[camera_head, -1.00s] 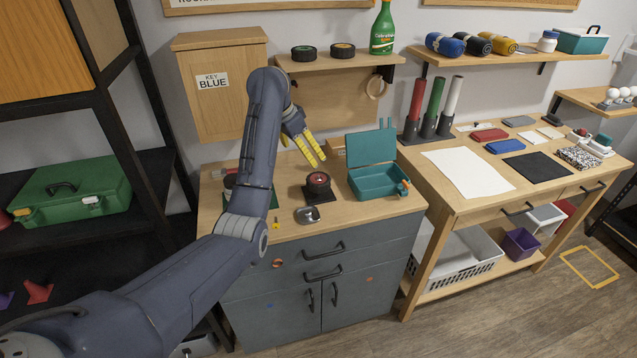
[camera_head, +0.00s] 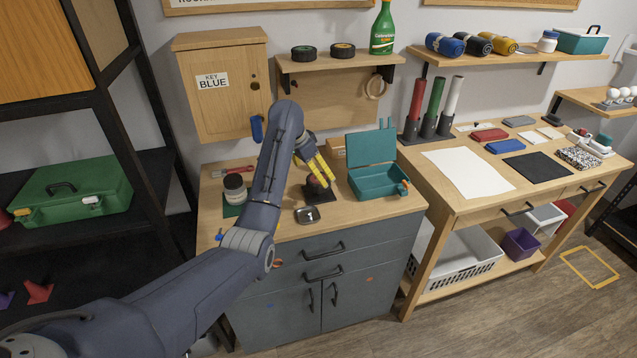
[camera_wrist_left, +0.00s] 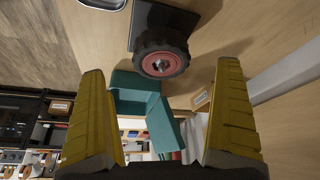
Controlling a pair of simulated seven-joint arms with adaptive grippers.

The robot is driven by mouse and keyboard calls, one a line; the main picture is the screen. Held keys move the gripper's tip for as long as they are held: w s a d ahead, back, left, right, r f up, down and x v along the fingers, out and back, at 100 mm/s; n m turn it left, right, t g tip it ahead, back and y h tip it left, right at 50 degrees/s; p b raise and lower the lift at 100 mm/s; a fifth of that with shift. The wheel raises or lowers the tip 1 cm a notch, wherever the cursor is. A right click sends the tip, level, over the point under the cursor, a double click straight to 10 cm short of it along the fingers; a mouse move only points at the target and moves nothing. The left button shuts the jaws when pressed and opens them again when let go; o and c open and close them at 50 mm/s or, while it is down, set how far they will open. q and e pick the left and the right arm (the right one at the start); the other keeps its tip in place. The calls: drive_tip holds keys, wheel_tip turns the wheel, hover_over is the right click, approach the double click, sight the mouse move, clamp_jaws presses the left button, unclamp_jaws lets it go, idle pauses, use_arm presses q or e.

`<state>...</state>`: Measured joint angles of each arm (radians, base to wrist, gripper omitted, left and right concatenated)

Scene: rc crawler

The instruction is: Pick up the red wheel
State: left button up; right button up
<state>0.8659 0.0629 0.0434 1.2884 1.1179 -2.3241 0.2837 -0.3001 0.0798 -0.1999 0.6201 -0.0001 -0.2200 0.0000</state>
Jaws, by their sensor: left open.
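The red wheel (camera_wrist_left: 162,62) has a black tyre and a red hub. It sits on a dark stand (camera_head: 319,193) on the wooden top of the grey cabinet, and in the head view the wheel (camera_head: 314,186) is partly hidden by my fingers. My left gripper (camera_head: 325,172) has yellow fingers and reaches down just above the wheel. In the left wrist view its fingers (camera_wrist_left: 165,115) are wide apart with nothing between them, and the wheel shows beyond their tips, between their lines. My right gripper is not in view.
An open teal toolbox (camera_head: 378,184) stands just right of the wheel. A small dark-and-silver item (camera_head: 307,215) lies in front of the stand. A cabinet marked KEY BLUE (camera_head: 220,92) hangs behind.

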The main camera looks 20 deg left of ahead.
use_arm(q)
drive_tip(key=shift+x, duration=2.8)
drive_tip(key=shift+w, duration=0.1)
drive_tip(key=c, duration=1.3)
drive_tip(key=shift+c, duration=0.2)
